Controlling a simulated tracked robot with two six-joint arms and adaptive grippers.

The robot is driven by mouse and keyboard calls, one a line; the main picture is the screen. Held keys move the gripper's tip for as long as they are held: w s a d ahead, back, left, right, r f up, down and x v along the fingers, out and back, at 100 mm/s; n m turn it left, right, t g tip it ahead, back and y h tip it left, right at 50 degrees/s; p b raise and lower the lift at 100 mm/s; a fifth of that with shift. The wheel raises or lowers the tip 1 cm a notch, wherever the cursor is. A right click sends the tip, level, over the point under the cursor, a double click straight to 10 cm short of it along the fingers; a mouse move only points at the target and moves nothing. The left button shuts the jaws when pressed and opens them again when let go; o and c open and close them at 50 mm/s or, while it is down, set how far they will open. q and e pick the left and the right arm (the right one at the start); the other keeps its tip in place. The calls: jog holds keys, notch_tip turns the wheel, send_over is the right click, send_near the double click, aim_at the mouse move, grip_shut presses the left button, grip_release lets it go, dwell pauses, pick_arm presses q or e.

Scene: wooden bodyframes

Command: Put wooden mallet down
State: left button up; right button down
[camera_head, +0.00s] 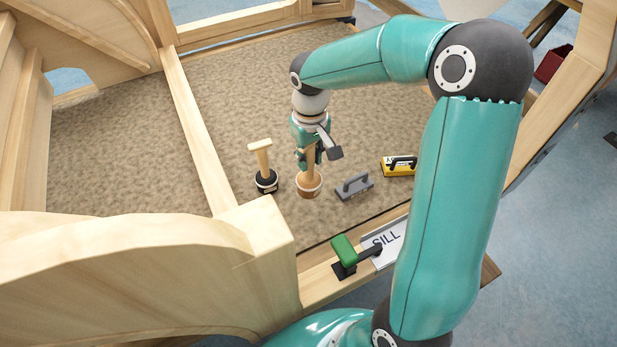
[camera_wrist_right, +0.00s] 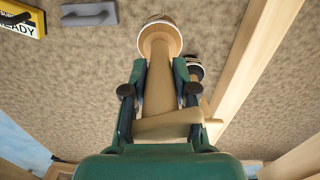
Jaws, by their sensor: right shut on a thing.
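The wooden mallet (camera_head: 309,187) is upright with its round, brown-banded head down, close to the carpeted floor. I cannot tell whether it touches the carpet. My right gripper (camera_head: 309,157) points down and is shut on the mallet's handle. In the right wrist view, the mallet's pale handle (camera_wrist_right: 158,92) lies between the two fingers, with the round head beyond the fingertips and a crosspiece nearer the palm. My left gripper is not in view.
A black-headed mallet (camera_head: 266,182) stands close left of the held one. A grey float (camera_head: 354,187) and a yellow block (camera_head: 397,167) lie to the right. A green-topped tool (camera_head: 344,250) and a SILL sign (camera_head: 386,243) are on the front beam. Wooden beams (camera_head: 200,135) border the carpet (camera_head: 120,150).

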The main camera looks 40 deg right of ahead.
aim_at(310, 177)
jog(key=shift+f, duration=3.65)
jog(key=c, duration=0.9)
grip_release()
jog(key=shift+f, duration=0.15)
notch_tip(310, 177, up, 12)
jog(key=shift+r, duration=0.15)
jog(key=shift+s, duration=0.1)
